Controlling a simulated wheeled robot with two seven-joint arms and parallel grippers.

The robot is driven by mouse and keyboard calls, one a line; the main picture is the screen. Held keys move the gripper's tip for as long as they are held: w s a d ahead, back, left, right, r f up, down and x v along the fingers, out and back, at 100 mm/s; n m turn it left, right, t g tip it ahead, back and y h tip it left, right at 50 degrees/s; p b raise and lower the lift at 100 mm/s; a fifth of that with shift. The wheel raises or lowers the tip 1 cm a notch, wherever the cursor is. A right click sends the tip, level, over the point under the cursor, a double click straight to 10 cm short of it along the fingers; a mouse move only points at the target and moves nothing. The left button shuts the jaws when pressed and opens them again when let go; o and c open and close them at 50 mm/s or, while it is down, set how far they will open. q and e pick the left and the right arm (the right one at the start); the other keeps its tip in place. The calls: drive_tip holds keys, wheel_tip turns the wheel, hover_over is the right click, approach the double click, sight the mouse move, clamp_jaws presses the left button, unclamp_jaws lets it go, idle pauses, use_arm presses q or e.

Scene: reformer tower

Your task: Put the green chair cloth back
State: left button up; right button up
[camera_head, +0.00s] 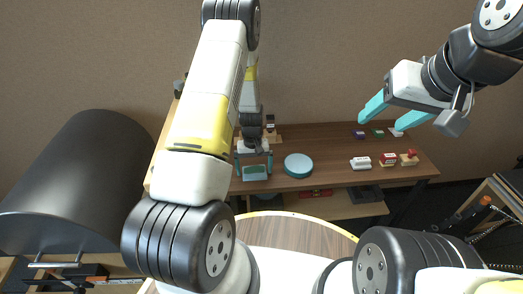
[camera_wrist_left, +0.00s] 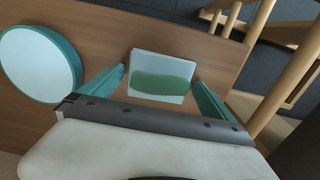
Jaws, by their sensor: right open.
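A flat, pale square piece with a green patch (camera_wrist_left: 162,84) lies on the wooden table, between the fingers of my left gripper in the left wrist view. It also shows as a small green-topped piece (camera_head: 255,172) in the head view. I cannot tell for sure that it is the green chair cloth. My left gripper (camera_head: 254,163) points down at it, teal fingers apart on either side; the left wrist view shows the fingers (camera_wrist_left: 159,76) open, close to its edges. My right gripper (camera_head: 392,115) is open and empty, raised at the right.
A round teal-rimmed disc (camera_head: 298,165) sits beside the pale piece on the table (camera_head: 325,147). Small purple (camera_head: 359,134), green (camera_head: 379,132) and white (camera_head: 396,132) blocks stand at the back right. A white block (camera_head: 360,162), a red-white block (camera_head: 389,159) and a red-topped stamp (camera_head: 408,158) stand in front.

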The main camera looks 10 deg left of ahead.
use_arm(q)
drive_tip(key=shift+r, duration=0.1)
wheel_tip(320, 180, up, 12)
wheel_tip(320, 180, up, 12)
drive_tip(key=t, duration=0.2)
hover_over(254, 167)
drive_tip(key=s, duration=0.2)
drive_tip(key=s+d+r+m+t+h, duration=0.1)
drive_tip(key=s+d+r+m+t, duration=0.1)
drive_tip(key=s+r, duration=1.7)
drive_tip(key=s+m+t, duration=0.1)
drive_tip(key=s+t, duration=0.1)
drive_tip(key=s, duration=0.1)
drive_tip(key=shift+s+d+r+m+h, duration=0.15)
drive_tip(key=shift+r+m+h, duration=0.25)
